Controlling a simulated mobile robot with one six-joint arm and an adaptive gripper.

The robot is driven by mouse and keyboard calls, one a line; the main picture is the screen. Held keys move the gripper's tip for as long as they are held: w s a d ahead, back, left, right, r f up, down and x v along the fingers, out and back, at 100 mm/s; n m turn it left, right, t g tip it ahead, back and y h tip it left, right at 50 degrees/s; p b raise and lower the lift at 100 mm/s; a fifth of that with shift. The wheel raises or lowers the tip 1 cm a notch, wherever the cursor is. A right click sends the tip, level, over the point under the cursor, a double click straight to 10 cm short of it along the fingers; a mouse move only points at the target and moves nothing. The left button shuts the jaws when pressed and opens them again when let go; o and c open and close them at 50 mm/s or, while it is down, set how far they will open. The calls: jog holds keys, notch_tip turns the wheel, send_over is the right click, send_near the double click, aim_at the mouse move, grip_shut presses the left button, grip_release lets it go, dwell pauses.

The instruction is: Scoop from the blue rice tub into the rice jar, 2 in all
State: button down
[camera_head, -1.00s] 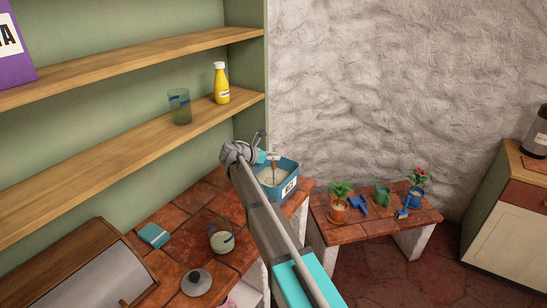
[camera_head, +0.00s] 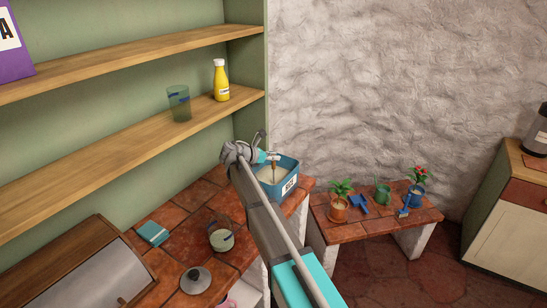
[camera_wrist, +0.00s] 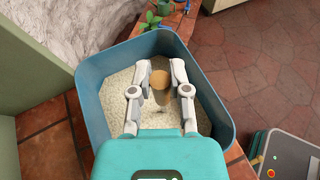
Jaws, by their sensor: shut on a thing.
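The blue rice tub (camera_head: 287,184) stands at the far end of the tiled counter and holds pale rice; its blue wall (camera_wrist: 92,108) surrounds my gripper in the wrist view. My gripper (camera_wrist: 160,88) is shut on the scoop's wooden handle (camera_wrist: 160,79), over the tub. The handle also shows above the rice in the head view (camera_head: 274,160). The scoop's lower end is at or in the rice, and its bowl is hidden. The rice jar (camera_head: 221,240) is clear glass, open, and stands nearer on the counter with some pale rice in it.
A lid with a knob (camera_head: 196,280) lies in front of the jar. A teal box (camera_head: 153,233) lies to the left, near a wooden bread bin (camera_head: 80,270). Shelves above hold a glass (camera_head: 179,104) and a yellow bottle (camera_head: 221,82). A low table (camera_head: 372,229) with plants stands to the right.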

notch_tip(320, 180, up, 13)
jog(key=p, duration=1.3)
jog(key=shift+r, duration=0.2)
dwell(0.8)
jog(key=shift+a, duration=0.1)
